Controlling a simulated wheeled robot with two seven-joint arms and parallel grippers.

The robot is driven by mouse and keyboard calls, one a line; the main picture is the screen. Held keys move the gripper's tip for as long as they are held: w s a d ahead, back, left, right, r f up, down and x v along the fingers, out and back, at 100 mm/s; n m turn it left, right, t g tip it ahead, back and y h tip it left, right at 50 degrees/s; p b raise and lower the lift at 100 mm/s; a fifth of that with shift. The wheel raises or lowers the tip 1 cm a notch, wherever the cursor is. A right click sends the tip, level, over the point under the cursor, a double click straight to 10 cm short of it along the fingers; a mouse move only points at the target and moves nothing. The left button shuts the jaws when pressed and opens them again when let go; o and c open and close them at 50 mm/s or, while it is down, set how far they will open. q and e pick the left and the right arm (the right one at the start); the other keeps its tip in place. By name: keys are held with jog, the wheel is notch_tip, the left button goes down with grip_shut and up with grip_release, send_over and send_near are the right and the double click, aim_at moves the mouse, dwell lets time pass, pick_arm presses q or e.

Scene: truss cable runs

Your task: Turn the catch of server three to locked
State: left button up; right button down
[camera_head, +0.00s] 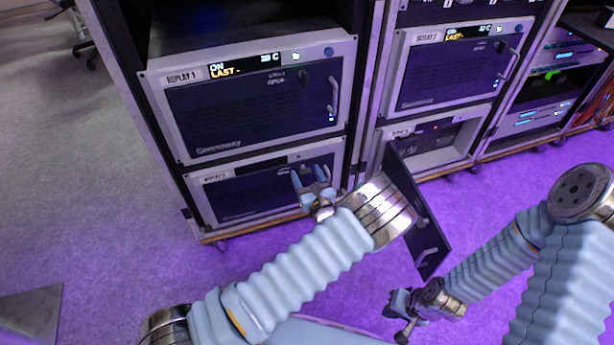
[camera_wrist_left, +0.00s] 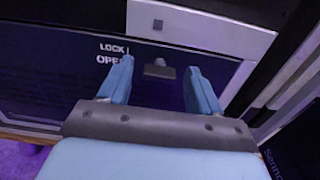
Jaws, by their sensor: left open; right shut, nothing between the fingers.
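The lower left unit (camera_head: 245,195) in the rack has a dark front panel and a small label that is too blurred to read surely. My left gripper (camera_head: 312,178) is open in front of its right part and hides the catch in the head view. In the left wrist view, the dark catch (camera_wrist_left: 158,70) stands out from the panel beside the printed words LOCK and OPEN (camera_wrist_left: 110,54). The open fingers of my left gripper (camera_wrist_left: 158,88) are on both sides of it, apart from it. My right gripper (camera_head: 402,316) is shut and empty, low over the floor.
Right of my left wrist, a dark door (camera_head: 428,245) hangs open from the lower right unit (camera_head: 440,150).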

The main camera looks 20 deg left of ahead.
pick_arm(q)
jog(key=shift+c, duration=0.5)
jog(key=c, duration=0.9)
jog(key=shift+c, duration=0.2)
jog(key=shift+m, duration=0.3)
jog(key=m+p, duration=0.1)
jog(key=m, duration=0.1)
jog(key=shift+r+m, duration=0.1)
jog(key=shift+m, duration=0.2)
jog(key=m+p, duration=0.3)
jog(key=m, duration=1.1)
jog(key=shift+m+p, duration=0.3)
jog(key=shift+p, duration=0.05)
